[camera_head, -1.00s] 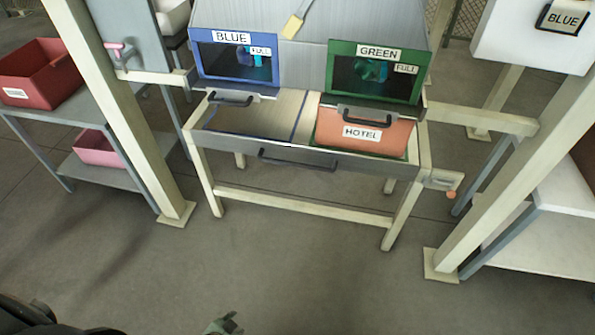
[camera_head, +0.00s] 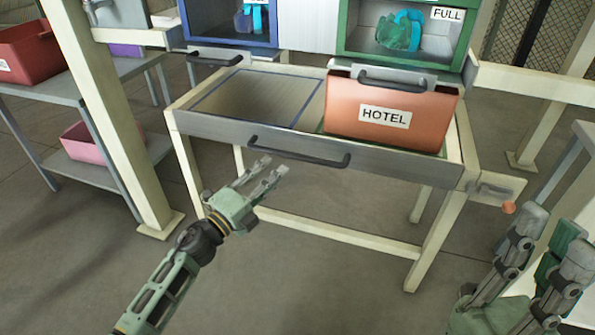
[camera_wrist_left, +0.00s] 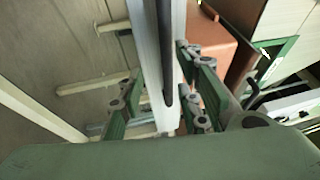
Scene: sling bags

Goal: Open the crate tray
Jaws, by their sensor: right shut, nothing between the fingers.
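The crate tray (camera_head: 215,125) is a pale, shallow tray on a cream-legged bench, with a grey front panel and a black bar handle (camera_head: 300,152). An orange crate labelled HOTEL (camera_head: 350,105) sits in its right half; the left half is an empty blue-outlined space. My left gripper (camera_head: 267,172) is open just in front of and below the handle, apparently not gripping it. In the left wrist view, the dark handle bar (camera_wrist_left: 163,50) and pale front panel appear between its spread fingers. My right gripper (camera_head: 552,225) is shut and empty at the lower right.
Blue-framed (camera_head: 232,22) and green-framed (camera_head: 405,40) bays stand above the tray. A latch with an orange knob (camera_head: 508,207) sticks out at the bench's right. A shelf with a red bin (camera_head: 35,55) and pink bin (camera_head: 90,145) stands left. Floor in front is clear.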

